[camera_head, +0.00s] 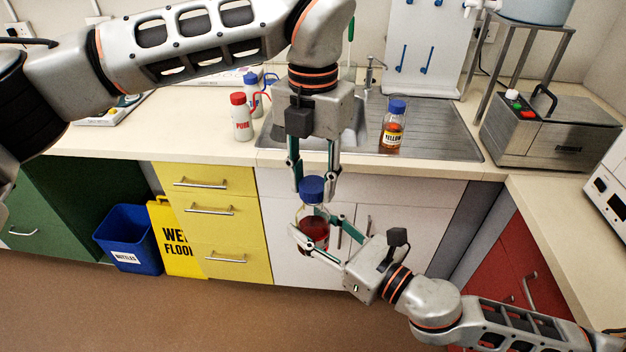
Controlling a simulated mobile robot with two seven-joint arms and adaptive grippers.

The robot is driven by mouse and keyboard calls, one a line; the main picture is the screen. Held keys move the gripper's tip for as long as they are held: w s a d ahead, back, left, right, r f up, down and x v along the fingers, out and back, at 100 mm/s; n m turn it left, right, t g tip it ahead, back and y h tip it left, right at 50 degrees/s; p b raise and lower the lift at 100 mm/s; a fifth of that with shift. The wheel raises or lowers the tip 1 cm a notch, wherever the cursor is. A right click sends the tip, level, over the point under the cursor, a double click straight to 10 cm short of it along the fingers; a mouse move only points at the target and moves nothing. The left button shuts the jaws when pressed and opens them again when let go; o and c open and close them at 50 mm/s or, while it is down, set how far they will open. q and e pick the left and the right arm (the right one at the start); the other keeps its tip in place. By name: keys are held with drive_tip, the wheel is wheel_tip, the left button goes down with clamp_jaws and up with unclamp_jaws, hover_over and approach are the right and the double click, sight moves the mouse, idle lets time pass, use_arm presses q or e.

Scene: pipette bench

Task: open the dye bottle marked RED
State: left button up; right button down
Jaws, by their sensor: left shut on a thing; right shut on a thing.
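A clear bottle of red liquid (313,233) with a blue cap (312,188) is held upright in the air in front of the white cupboard. No label can be read on it. My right gripper (314,238) comes in from the lower right and is shut around the bottle's body. My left gripper (313,192) points down from above and is shut on the blue cap. The cap sits on the bottle's neck; whether it is loosened cannot be told. Another blue-capped bottle, marked YELLOW (392,128), stands on the steel drainer by the sink.
The counter edge and cupboard fronts (280,215) lie behind the bottle. White wash bottles (241,118), one red-capped, stand on the counter. A grey bath (540,125) is at the right. A blue bin (135,238) and yellow sign (178,238) stand on the floor.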

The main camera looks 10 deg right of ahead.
sight(313, 184)
use_arm(q)
drive_tip(key=shift+r, duration=1.9)
use_arm(e)
drive_tip(key=shift+r, duration=0.15)
